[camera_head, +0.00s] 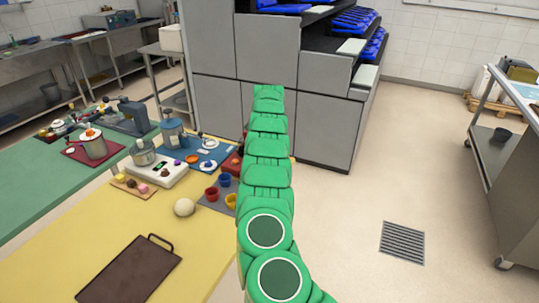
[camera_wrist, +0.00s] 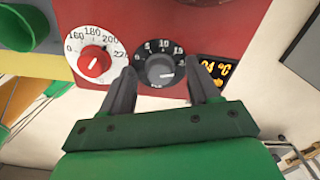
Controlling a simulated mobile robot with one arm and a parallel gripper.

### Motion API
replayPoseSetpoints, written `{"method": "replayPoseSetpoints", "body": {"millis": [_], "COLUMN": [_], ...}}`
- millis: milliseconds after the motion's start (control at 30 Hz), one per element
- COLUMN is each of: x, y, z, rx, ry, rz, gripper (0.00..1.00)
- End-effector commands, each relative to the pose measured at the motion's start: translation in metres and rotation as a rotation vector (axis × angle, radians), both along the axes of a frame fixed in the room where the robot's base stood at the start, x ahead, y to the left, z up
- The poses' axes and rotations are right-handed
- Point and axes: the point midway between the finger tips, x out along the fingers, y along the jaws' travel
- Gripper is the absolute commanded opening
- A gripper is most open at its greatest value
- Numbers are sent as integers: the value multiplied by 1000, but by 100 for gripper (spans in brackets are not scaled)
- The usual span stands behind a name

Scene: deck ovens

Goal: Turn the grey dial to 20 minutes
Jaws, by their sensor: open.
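The grey dial (camera_wrist: 160,71) is a dark round knob on a red panel (camera_wrist: 185,12) in the wrist view. Its scale shows 0, 5, 10 and 15, with small lettering below. A short white mark on the knob points right, past the 15; the part of the scale there is partly hidden by the right finger. My gripper (camera_wrist: 162,80) is open, one finger on each side of the dial. I cannot tell whether the fingers touch it. In the head view my arm hides the dial and the gripper.
A red knob (camera_wrist: 94,61) on a white 160–220 scale is close left of the gripper. On the yellow table (camera_head: 75,247) are a dark tray (camera_head: 130,272), a pale ball (camera_head: 184,207) and small cups.

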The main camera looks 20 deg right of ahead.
Motion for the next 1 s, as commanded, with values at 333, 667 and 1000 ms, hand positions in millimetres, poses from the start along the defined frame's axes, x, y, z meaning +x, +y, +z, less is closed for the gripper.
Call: {"method": "replayPoseSetpoints", "body": {"millis": [333,667,1000], "x": [0,1,0], "y": [-1,-1,-1], "z": [11,57,78], "rx": [0,-2,-1], "ry": [-1,-4,-2], "rz": [-1,-1,-1], "gripper": [61,61,61]}}
